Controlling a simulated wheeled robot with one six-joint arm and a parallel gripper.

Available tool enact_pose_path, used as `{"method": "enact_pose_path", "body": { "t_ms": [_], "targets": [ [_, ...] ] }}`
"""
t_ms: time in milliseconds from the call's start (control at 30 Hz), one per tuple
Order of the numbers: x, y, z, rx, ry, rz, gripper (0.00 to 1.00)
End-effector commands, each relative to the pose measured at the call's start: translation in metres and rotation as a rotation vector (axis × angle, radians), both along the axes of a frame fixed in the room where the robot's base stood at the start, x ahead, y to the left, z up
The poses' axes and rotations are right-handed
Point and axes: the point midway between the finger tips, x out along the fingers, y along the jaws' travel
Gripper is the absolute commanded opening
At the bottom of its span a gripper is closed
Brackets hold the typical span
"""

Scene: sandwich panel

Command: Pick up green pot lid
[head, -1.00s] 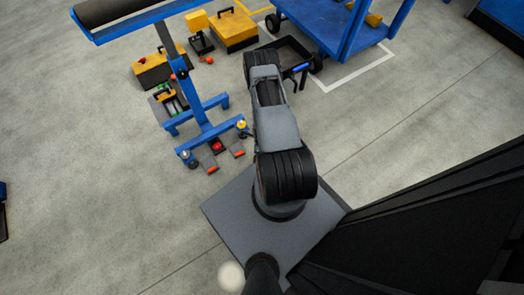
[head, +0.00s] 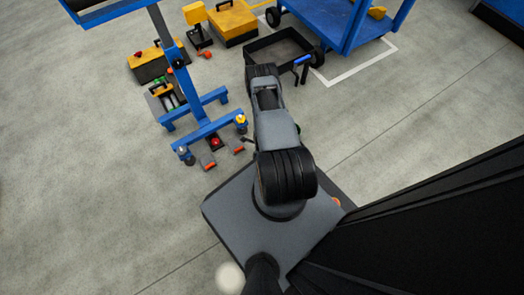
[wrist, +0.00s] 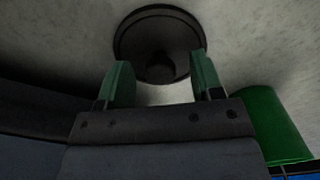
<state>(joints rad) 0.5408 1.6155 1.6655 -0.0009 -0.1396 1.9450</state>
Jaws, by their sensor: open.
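A dark round disc with a raised rim and a knob in its middle, which looks like a pot lid (wrist: 135,42), lies on the grey floor in the wrist view. It looks dark grey or black there, not clearly green. My gripper (wrist: 162,76) is open, with its two green-padded fingers apart and the knob between them in the picture; I cannot tell how far apart they are in depth. A green cylinder (wrist: 272,125), perhaps the pot, stands to the right of the gripper. In the head view, my arm hides the gripper, and I cannot make out the lid.
A blue stand (head: 205,128) is left of my arm. A black tray (head: 262,48), a blue cart (head: 345,25) and yellow-and-black boxes (head: 235,22) are beyond it. Small orange-tipped parts (head: 208,164) lie by the stand's foot. Open concrete floor (head: 90,190) is at left.

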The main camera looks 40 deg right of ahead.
Motion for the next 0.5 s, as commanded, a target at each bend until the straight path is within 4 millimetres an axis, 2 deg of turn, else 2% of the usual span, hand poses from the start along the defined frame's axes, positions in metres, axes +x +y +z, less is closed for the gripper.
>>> {"method": "enact_pose_path", "body": {
  "t_ms": [200, 500],
  "targets": [
    [0.0001, 0.0, -0.0006, 0.0, 0.0, 0.0, 0.6],
    [0.0001, 0.0001, -0.0005, 0.0, 0.0, 0.0, 0.32]
  ]
}}
